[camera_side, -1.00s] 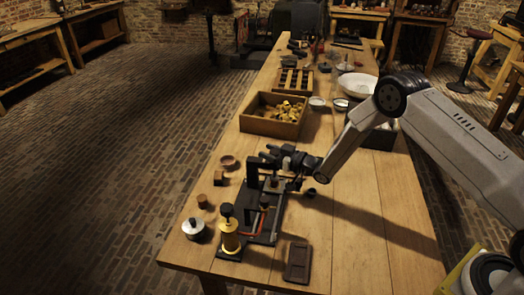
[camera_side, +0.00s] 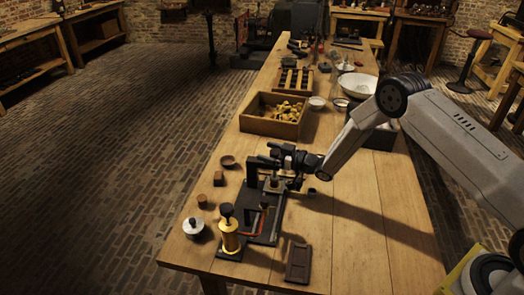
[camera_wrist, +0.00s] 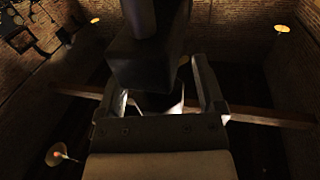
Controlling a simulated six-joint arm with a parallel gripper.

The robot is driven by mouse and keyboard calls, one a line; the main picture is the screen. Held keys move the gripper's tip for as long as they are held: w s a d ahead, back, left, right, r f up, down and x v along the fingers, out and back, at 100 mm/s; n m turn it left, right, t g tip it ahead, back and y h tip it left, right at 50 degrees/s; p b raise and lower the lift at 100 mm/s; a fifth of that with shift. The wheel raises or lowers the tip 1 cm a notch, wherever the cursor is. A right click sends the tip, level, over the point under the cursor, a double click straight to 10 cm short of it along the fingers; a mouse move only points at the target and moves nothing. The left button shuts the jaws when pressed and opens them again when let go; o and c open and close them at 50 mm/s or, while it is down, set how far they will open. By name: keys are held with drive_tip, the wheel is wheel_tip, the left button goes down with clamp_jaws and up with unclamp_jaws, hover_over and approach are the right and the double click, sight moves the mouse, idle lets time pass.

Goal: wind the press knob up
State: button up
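The press (camera_side: 251,172) is a black upright frame on a dark base plate on the bench, with a small plate and block (camera_side: 273,184) under its head. My gripper (camera_side: 274,157) is at the top of the press, lying nearly level from the right. It hides the knob in the side view. In the wrist view my gripper's two fingers (camera_wrist: 165,92) stand apart. A dark block with a post (camera_wrist: 143,58) reaches between and in front of them, and a gap shows by the right finger. I cannot make out the knob clearly or whether a finger touches it.
A brass cylinder with a black knob (camera_side: 229,235) stands at the base plate's near end. A lidded round jar (camera_side: 193,227), small brown pieces (camera_side: 218,179) and a dark tray (camera_side: 298,262) are nearby. A wooden box of yellow parts (camera_side: 270,124) stands behind. The bench's right side is fairly clear.

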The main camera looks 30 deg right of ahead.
drive_tip(key=shift+s, duration=0.1)
drive_tip(key=v, duration=0.7)
drive_tip(key=shift+s+d, duration=0.2)
drive_tip(key=shift+s, duration=0.05)
drive_tip(key=shift+a, duration=0.1)
idle(0.5)
drive_tip(key=shift+s+a+r+m+t+h, duration=0.1)
drive_tip(key=shift+s+a+m+t+h, duration=0.2)
drive_tip(key=shift+m+h, duration=0.6)
drive_tip(key=shift+s+a+f+m+t+h, duration=0.1)
drive_tip(key=shift+a+m+t+h, duration=0.35)
drive_tip(key=shift+h, duration=0.8)
drive_tip(key=shift+s+a+r+m+t+h, duration=0.15)
drive_tip(key=shift+m+t+h, duration=0.3)
drive_tip(key=shift+m+h, duration=0.5)
drive_tip(key=shift+w, duration=0.2)
drive_tip(key=shift+w+a, duration=0.2)
drive_tip(key=shift+w, duration=1.05)
drive_tip(key=shift+w+a, duration=0.25)
drive_tip(key=shift+w, duration=0.95)
drive_tip(key=shift+w+a, duration=0.2)
drive_tip(key=shift+w, duration=1.05)
clamp_jaws()
